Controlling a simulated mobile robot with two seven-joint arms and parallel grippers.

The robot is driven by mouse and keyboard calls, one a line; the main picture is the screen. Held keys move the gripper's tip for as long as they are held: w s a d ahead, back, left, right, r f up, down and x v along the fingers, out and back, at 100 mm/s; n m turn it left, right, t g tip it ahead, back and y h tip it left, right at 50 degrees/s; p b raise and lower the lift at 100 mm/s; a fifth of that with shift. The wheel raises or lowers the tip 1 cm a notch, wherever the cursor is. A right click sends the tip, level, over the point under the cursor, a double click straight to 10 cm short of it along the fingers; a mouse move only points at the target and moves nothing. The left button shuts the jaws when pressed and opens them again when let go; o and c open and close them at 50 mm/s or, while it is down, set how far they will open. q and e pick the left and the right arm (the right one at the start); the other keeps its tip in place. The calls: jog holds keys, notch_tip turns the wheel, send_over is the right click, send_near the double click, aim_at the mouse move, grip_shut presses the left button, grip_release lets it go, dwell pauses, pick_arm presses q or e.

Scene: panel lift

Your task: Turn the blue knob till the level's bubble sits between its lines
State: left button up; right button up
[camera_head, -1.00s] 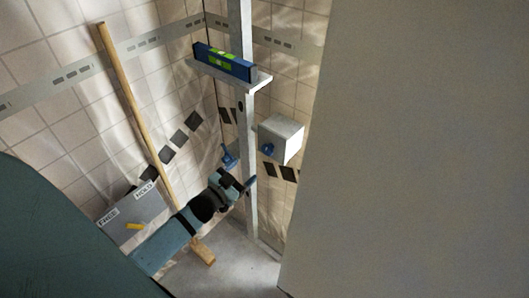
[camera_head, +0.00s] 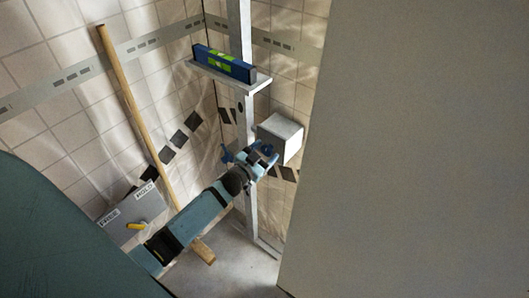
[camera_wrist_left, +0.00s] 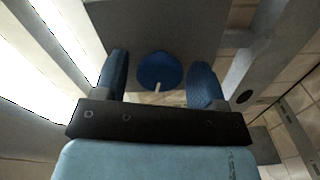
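The blue level (camera_head: 224,63) lies on a shelf on the upright post; its vials show yellow-green, but the bubble is too small to read. The grey box (camera_head: 281,138) that carries the knob is lower, right of the post. My left gripper (camera_head: 262,152) is at the box's front and largely hides the knob in the head view. In the left wrist view the round blue knob (camera_wrist_left: 160,71), with a pale pointer mark, shows between my two blue fingers (camera_wrist_left: 161,80). The fingers are open, with a gap on each side of the knob. My right gripper is out of view.
A grey panel (camera_head: 135,212) with a yellow handle and two labels stands at the lower left. A wooden pole (camera_head: 137,115) leans against the tiled wall. A large plain grey surface (camera_head: 420,150) fills the right side.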

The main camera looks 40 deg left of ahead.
pick_arm(q)
jog(key=c, duration=0.7)
jog(key=shift+o, duration=0.2)
jog(key=m, duration=0.3)
jog(key=shift+m, duration=1.1)
jog(key=o, duration=0.9)
jog(key=shift+s, duration=0.15)
jog(key=s+a+b, duration=0.1)
jog(key=s, duration=1.2)
jog(key=shift+s+b, duration=0.3)
jog(key=shift+a, duration=0.1)
